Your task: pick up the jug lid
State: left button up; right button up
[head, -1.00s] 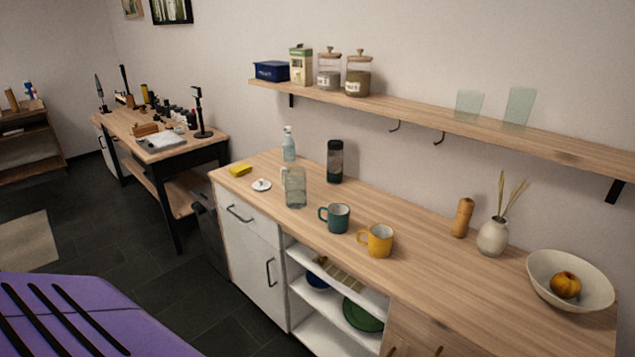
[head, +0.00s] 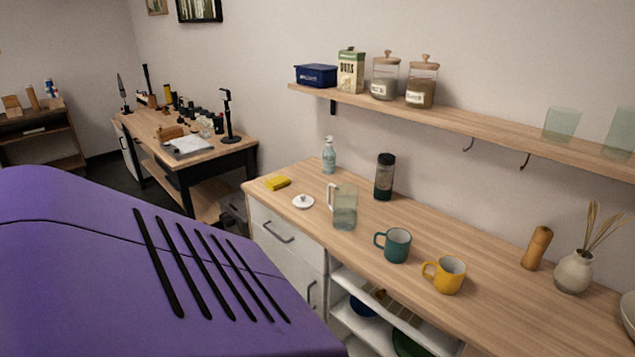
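The jug lid (head: 303,202), a small white round lid with a knob, lies on the wooden counter (head: 473,255) near its left end. The clear glass jug (head: 345,208) stands upright to the right of the lid, apart from it, with its handle on the left. Neither of my grippers shows in the head view.
A yellow sponge (head: 278,183) lies behind the lid, and a soap bottle (head: 329,157) and dark tumbler (head: 384,177) stand near the wall. Teal (head: 397,245) and yellow (head: 447,275) mugs stand right of the jug. A wall shelf (head: 455,122) hangs above.

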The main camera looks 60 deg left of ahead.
aim_at(302, 201)
jog(key=j+z, duration=0.15)
jog(key=j, duration=0.2)
jog(key=k+j+z, duration=0.1)
jog(key=j, duration=0.25)
jog(key=k+j+z, duration=0.15)
jog(key=j, duration=0.15)
jog(key=k+j, duration=0.1)
jog(key=j, duration=0.25)
jog(key=k+j, duration=0.15)
jog(key=j, duration=0.2)
jog(key=k+j+z, duration=0.1)
jog(key=j, duration=0.25)
jog(key=k+j, duration=0.15)
jog(key=j, duration=0.2)
jog(key=k+j, duration=0.1)
jog(key=j, duration=0.25)
jog(key=k+j+z, duration=0.1)
jog(key=j, duration=0.25)
